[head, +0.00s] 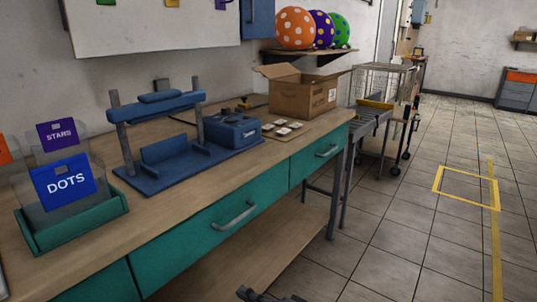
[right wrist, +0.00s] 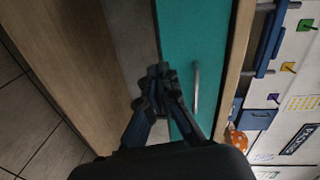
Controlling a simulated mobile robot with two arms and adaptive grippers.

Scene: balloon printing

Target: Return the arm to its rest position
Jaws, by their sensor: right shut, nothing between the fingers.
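My right gripper (head: 270,295) shows only as a dark tip at the bottom edge of the head view, in front of the workbench and below its top. In the right wrist view the right gripper (right wrist: 160,72) has its fingertips together, shut and empty. It is in front of a teal drawer front with a metal handle (right wrist: 196,88), and I cannot tell the exact gap. My left gripper is in neither view.
The workbench top (head: 190,190) carries a blue press (head: 165,170), a cardboard box (head: 300,95) and a teal holder (head: 75,225) with DOTS and STARS cards. Dotted balloons (head: 295,28) sit on a wall shelf. The tiled floor (head: 410,230) at right is clear.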

